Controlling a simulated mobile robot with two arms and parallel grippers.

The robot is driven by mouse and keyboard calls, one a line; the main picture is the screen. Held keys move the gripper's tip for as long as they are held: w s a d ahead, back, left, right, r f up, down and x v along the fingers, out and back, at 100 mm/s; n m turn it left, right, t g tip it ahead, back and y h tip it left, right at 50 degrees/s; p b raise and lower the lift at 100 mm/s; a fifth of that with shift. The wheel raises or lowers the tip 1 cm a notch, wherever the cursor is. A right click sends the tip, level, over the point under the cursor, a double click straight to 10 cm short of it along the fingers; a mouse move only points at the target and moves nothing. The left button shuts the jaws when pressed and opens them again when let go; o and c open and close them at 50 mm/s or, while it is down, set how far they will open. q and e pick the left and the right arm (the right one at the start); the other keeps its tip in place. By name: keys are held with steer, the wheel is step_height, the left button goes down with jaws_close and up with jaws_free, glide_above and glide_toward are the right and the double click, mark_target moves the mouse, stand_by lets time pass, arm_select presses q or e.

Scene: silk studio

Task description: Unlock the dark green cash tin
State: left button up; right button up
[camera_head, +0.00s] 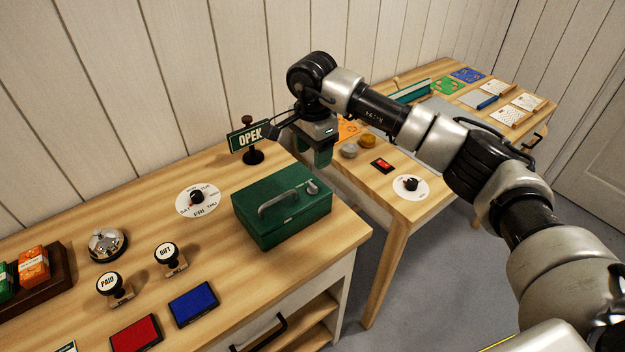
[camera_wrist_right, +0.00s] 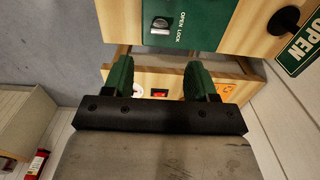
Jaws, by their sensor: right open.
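The dark green cash tin (camera_head: 266,222) stands closed on the near wooden table, with a grey handle on its lid. A small silver lock knob (camera_head: 312,187) sits at the lid's right corner. In the right wrist view the tin (camera_wrist_right: 205,32) is at the top, and its lock (camera_wrist_right: 160,25) lies beside the words "OPEN LOCK". My right gripper (camera_head: 323,154) is above and behind the tin's right end, apart from it. In the wrist view its two green fingers (camera_wrist_right: 158,80) are spread with nothing between them. My left gripper is out of view.
An OPEN sign (camera_head: 249,138) stands just behind the tin. A white day dial (camera_head: 198,202), bell (camera_head: 107,243), stamps and ink pads (camera_head: 194,303) lie left and in front. A second table (camera_head: 400,215) with a red switch (camera_head: 381,165) stands across a gap at right.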

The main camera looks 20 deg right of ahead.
mark_target(312, 184)
step_height(312, 184, down, 9)
steer(key=shift+f+p, duration=0.1)
steer(key=shift+p, duration=0.95)
steer(key=shift+c, duration=0.3)
steer(key=c, duration=0.9)
steer(key=shift+o, duration=0.2)
